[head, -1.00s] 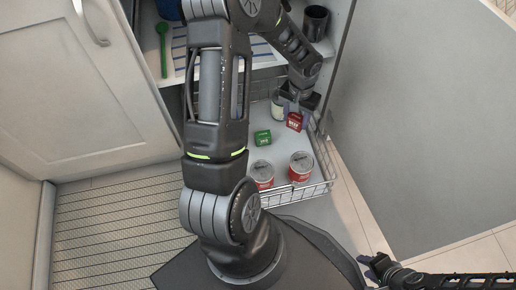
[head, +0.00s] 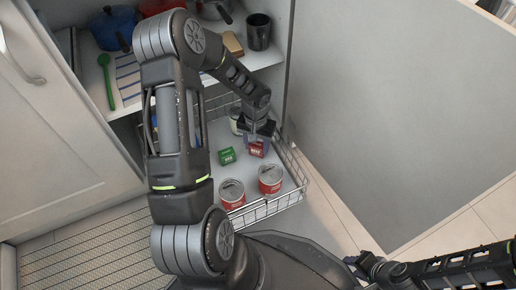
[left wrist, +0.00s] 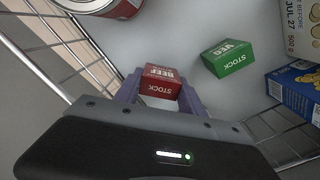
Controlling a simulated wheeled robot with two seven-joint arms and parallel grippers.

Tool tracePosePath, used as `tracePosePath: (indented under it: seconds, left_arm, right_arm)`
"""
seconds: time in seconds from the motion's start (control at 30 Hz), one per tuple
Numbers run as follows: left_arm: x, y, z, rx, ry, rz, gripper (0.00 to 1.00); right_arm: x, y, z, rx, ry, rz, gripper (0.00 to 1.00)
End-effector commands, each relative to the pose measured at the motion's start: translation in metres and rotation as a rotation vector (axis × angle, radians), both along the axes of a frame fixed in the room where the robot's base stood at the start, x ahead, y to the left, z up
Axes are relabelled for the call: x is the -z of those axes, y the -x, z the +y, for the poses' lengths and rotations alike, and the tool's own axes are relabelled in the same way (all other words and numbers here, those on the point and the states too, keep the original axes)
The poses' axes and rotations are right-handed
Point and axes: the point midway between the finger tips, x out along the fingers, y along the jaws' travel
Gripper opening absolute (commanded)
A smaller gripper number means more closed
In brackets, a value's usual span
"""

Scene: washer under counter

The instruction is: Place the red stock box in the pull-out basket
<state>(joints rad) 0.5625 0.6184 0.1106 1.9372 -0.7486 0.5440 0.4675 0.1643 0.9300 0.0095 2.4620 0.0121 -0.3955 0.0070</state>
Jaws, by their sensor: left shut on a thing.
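The red stock box (head: 257,149) is between the fingers of my left gripper (head: 258,140), inside the pull-out basket (head: 290,200) near its right side. In the left wrist view the red box (left wrist: 160,82), labelled beef stock, sits between the two purple-grey fingers, which are shut on it. It is over the basket's pale floor; I cannot tell whether it touches it. My right gripper (head: 368,264) is low at the right, outside the basket, and its fingers are too unclear to read.
The basket also holds a green stock box (head: 227,156), two red-and-white cans (head: 270,179) (head: 232,194) and a pale container behind my gripper. The left wrist view shows a blue box (left wrist: 296,90) at the right. A shelf with pots and a dark cup (head: 258,32) is above.

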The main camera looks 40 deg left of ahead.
Motion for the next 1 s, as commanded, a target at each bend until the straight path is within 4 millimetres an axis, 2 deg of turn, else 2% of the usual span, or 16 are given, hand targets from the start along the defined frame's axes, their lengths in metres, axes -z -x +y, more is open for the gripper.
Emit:
tracePosePath:
  seconds: [0.07,0.5,0.53,0.8,1.0]
  left_arm:
    - [0.0112,-0.0004,0.0,-0.001,0.001,-0.001,0.05]
    - [0.0159,-0.0007,0.0001,-0.001,-0.001,-0.002,0.05]
    - [0.0156,-0.0007,0.0001,0.0,-0.001,-0.002,0.48]
    - [0.0145,-0.0005,0.0002,-0.001,-0.001,-0.002,0.69]
    - [0.0144,-0.0004,0.0002,-0.001,0.0,-0.001,0.69]
  right_arm:
    - [0.0058,-0.0011,-0.0002,0.002,-0.001,-0.002,0.36]
    - [0.0084,-0.0015,-0.0002,0.001,-0.002,-0.001,0.36]
    - [0.0081,-0.0015,-0.0002,0.001,-0.002,-0.001,0.36]
    - [0.007,-0.0014,-0.0002,0.001,-0.002,-0.001,0.36]
    - [0.007,-0.0013,-0.0002,0.001,-0.002,-0.001,0.36]
